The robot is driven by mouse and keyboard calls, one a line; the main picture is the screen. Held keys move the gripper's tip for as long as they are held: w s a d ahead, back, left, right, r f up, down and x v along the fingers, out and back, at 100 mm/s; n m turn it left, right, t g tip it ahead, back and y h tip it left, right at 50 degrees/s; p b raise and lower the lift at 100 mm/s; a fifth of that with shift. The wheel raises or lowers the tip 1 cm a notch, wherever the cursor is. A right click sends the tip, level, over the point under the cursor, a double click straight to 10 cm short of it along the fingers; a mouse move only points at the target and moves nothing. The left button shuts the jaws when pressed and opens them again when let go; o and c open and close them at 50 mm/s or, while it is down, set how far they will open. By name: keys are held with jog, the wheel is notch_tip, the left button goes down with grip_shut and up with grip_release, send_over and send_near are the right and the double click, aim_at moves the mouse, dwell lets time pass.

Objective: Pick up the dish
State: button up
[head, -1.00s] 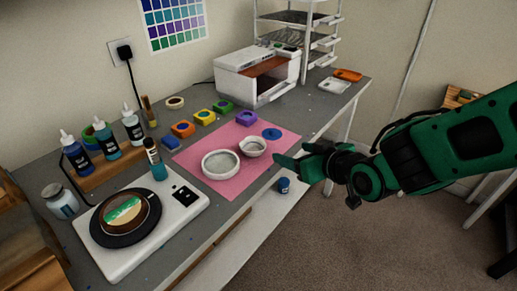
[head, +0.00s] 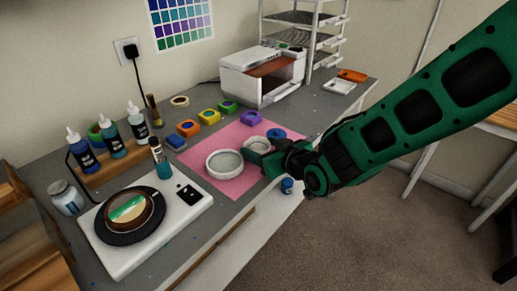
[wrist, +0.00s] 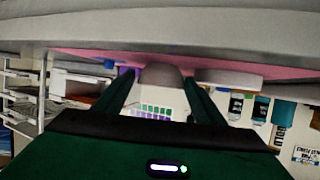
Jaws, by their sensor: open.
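Two round white dishes stand on the pink mat (head: 238,190): a larger shallow dish (head: 225,163) and a smaller one (head: 257,143) behind it to the right. I cannot tell from the pictures which one the task means. My gripper (head: 260,157) is low over the mat's right edge, at the near side of the smaller dish, and partly hides it. In the wrist view my open gripper (wrist: 159,80) has a rounded grey shape (wrist: 160,74) between its fingertips, likely the smaller dish. Contact cannot be made out.
A blue disc (head: 277,133) lies on the mat behind my gripper.

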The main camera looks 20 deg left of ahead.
aim_at(257, 148)
jog(key=shift+x, duration=1.25)
jog(key=c, duration=0.7)
jog(key=shift+c, duration=0.2)
